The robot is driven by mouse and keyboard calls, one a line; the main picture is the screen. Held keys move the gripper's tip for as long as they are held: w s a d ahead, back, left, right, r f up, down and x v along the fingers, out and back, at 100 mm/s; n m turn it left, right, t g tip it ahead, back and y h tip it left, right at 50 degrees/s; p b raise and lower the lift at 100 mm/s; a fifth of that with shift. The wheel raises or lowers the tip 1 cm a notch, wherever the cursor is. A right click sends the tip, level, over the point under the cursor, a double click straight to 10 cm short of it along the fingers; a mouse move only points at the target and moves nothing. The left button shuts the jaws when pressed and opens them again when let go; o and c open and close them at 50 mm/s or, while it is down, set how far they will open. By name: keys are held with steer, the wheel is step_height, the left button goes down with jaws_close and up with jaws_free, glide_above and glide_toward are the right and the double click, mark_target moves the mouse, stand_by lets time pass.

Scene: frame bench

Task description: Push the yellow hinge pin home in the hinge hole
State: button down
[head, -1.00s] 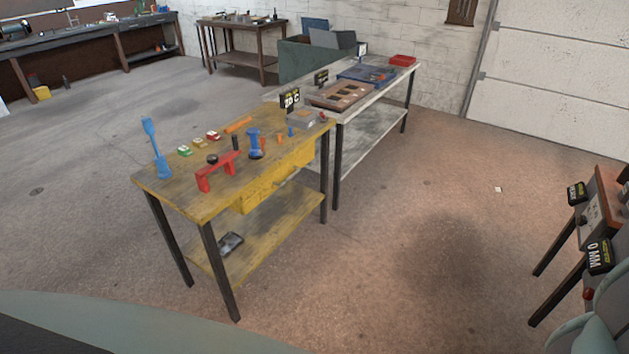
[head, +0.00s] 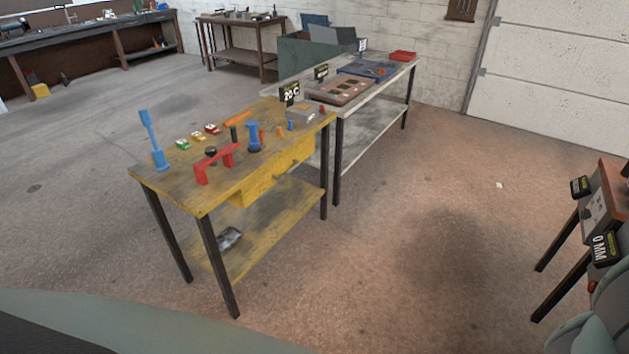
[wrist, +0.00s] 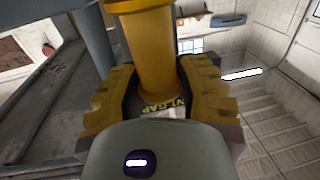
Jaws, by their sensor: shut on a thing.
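In the wrist view, the yellow hinge pin (wrist: 153,55) is a smooth cylinder with a wider flange at the top of the picture. It stands between the two yellow, ridged jaws of my gripper (wrist: 158,92), which is shut on it. I cannot make out the hinge hole in either view. In the head view my gripper and the pin are out of sight.
A bench with a brown panel (head: 605,200) and a "0 MM" sign (head: 604,248) stands at the right edge. A yellow table (head: 195,192) carries several parts and a red bracket (head: 216,162). A grey bench (head: 372,130) stands behind it. The floor between is clear.

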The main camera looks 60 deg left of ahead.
steer(key=shift+f, duration=0.65)
steer(key=shift+r, duration=0.1)
stand_by(1.3)
steer(key=shift+w+f+b, duration=0.1)
steer(key=shift+f+b, duration=3.05)
steer(key=shift+f, duration=1)
steer(key=c, duration=0.7)
jaws_free()
steer(key=shift+o, duration=0.5)
steer(key=shift+a, duration=0.15)
steer(key=shift+s+a+r, duration=0.2)
steer(key=shift+s+a, duration=0.2)
steer(key=v, duration=1.1)
steer(key=shift+f, duration=0.25)
